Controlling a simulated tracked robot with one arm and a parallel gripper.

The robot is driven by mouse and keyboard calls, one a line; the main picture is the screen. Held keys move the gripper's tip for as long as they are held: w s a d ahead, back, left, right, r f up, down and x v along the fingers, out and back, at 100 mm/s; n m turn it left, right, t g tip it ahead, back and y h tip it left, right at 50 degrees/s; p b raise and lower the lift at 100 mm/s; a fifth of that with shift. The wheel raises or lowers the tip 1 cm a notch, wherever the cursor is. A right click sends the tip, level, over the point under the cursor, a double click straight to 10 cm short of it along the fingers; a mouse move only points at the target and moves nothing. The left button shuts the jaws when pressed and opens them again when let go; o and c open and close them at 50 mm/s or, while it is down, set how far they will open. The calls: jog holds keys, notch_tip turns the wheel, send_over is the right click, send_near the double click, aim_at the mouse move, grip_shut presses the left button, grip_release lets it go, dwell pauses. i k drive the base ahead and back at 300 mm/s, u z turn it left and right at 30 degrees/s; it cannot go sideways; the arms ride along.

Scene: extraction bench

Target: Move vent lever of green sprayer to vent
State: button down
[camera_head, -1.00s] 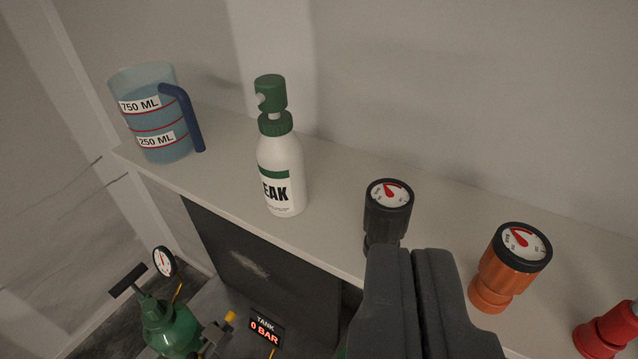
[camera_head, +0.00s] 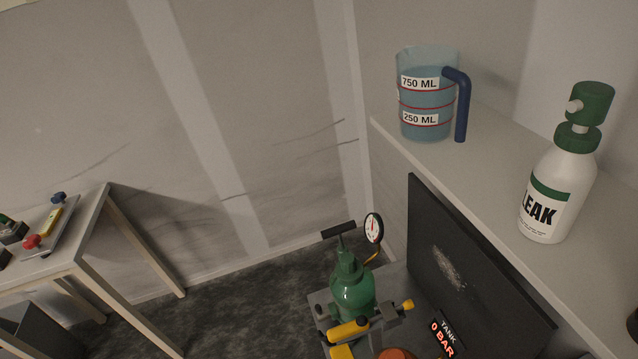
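The green sprayer (camera_head: 352,292) stands low at the bottom centre, on a grey platform beside the dark panel. It has a black T-shaped handle (camera_head: 338,230) on top and a round white gauge (camera_head: 373,228) to its right. A yellow handle (camera_head: 348,330) lies in front of its base. A small yellow-tipped part (camera_head: 407,305) points up to the right of the base. I cannot tell which yellow part is the vent lever, or its position. My gripper is not in view.
A shelf (camera_head: 490,170) at right holds a measuring jug (camera_head: 426,100) and a white LEAK spray bottle (camera_head: 555,195). Below it are a dark panel (camera_head: 470,270) and a TANK display reading 0 BAR (camera_head: 442,340). A table (camera_head: 90,225) stands at left. Floor between is clear.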

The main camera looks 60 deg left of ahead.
aim_at(322, 314)
jog(key=u, duration=0.6)
jog(key=k, duration=0.75)
jog(key=u, duration=0.65)
jog(key=k, duration=1)
jog(key=u, duration=0.8)
jog(key=i, duration=2.35)
jog(key=z, duration=0.6)
